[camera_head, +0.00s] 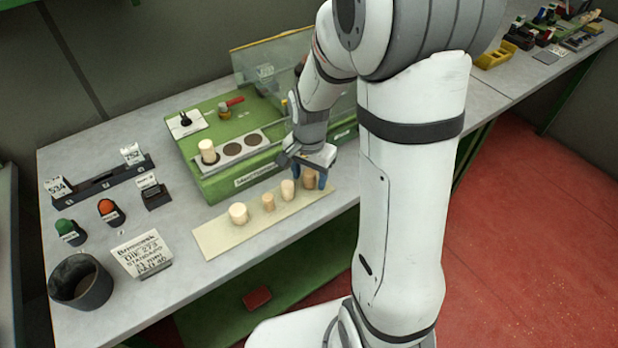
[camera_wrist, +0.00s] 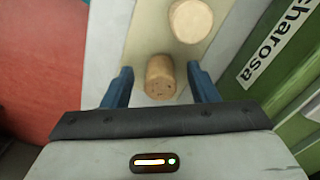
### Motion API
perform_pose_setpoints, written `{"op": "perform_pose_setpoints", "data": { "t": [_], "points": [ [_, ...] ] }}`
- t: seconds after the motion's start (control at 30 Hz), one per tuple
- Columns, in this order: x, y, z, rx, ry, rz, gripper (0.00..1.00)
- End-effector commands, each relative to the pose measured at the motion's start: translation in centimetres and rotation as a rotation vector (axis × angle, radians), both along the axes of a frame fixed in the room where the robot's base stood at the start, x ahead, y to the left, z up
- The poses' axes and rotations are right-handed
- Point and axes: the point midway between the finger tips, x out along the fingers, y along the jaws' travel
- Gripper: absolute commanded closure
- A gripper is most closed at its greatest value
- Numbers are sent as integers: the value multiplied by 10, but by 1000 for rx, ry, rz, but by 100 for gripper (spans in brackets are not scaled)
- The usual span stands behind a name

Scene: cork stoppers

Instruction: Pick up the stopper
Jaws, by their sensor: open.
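Several cork stoppers stand in a row on a cream board (camera_head: 220,242) at the table's front edge. The largest is the pale one (camera_head: 238,213) at the left, then a small tan one (camera_head: 268,201), then a pale one (camera_head: 287,190). The rightmost stopper (camera_head: 309,179) is partly hidden by my gripper (camera_head: 312,165). In the wrist view this tan, speckled stopper (camera_wrist: 160,78) lies between the two blue fingers of my open gripper (camera_wrist: 160,74), with gaps at both sides. A paler stopper (camera_wrist: 190,20) is beyond it.
A green machine (camera_head: 225,180) with a raised clear cover stands behind the board. Its metal strip (camera_head: 264,137) has round recesses, with another stopper (camera_head: 208,151) at the left end. A dark cup (camera_head: 80,282) and a sign (camera_head: 142,254) stand at the left.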

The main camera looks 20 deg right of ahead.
Motion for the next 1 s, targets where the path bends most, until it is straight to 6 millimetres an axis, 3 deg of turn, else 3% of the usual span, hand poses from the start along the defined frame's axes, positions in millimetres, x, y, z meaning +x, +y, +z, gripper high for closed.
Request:
{"op": "perform_pose_setpoints", "data": {
  "t": [0.07, 0.63, 0.87, 1.0],
  "points": [
    [0, 0, 0, 0, 0, 0, 48],
    [0, -1, 0, 0, 0, -1, 94],
    [0, -1, 2, 0, 0, -1, 94],
    [1, -1, 16, 0, -4, -1, 94]
  ]
}}
